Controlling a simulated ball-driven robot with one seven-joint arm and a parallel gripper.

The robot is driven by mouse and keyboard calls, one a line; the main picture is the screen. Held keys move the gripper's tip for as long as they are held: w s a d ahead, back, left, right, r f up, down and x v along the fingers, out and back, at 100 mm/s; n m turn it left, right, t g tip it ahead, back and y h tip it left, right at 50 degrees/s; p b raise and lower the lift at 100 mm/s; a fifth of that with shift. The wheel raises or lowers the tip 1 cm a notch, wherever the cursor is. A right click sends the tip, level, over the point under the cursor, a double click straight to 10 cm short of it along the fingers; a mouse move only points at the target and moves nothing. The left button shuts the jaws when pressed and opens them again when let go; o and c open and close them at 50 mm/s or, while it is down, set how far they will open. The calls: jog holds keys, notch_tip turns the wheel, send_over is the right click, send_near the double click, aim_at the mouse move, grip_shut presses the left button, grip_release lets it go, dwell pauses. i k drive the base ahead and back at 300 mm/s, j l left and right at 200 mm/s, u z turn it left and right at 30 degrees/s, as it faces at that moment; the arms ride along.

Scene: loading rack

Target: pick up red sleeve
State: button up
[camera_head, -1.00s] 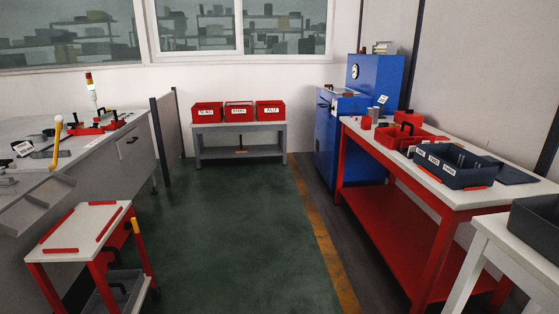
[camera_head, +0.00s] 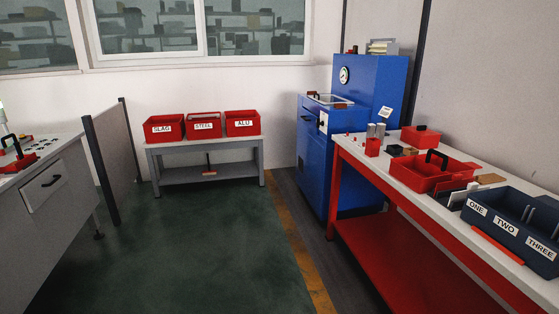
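No part of my gripper shows in the head view. A small red block-like or cup-like piece (camera_head: 372,147) stands near the far left end of the red-framed table, with two grey cylinders (camera_head: 376,130) right behind it. Tiny red pieces (camera_head: 357,138) lie to its left near the table's far edge. I cannot tell for sure which of these is the red sleeve; they are too small to make out.
The red-framed table (camera_head: 423,204) also holds red bins (camera_head: 434,176) and a dark blue bin (camera_head: 505,224) labelled ONE, TWO, THREE. A blue machine (camera_head: 318,163) stands behind it. Three labelled red bins (camera_head: 204,129) sit on a grey bench. The green floor (camera_head: 200,255) is clear.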

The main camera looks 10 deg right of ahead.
aim_at(373, 145)
jog(key=i+l+z, duration=0.1)
jog(key=i+z, duration=0.35)
jog(key=i, duration=0.45)
jog(key=i+j+z, duration=0.2)
jog(key=i+z, duration=0.2)
jog(key=i, duration=0.45)
jog(key=i+u, duration=0.3)
jog(key=k+j, duration=0.05)
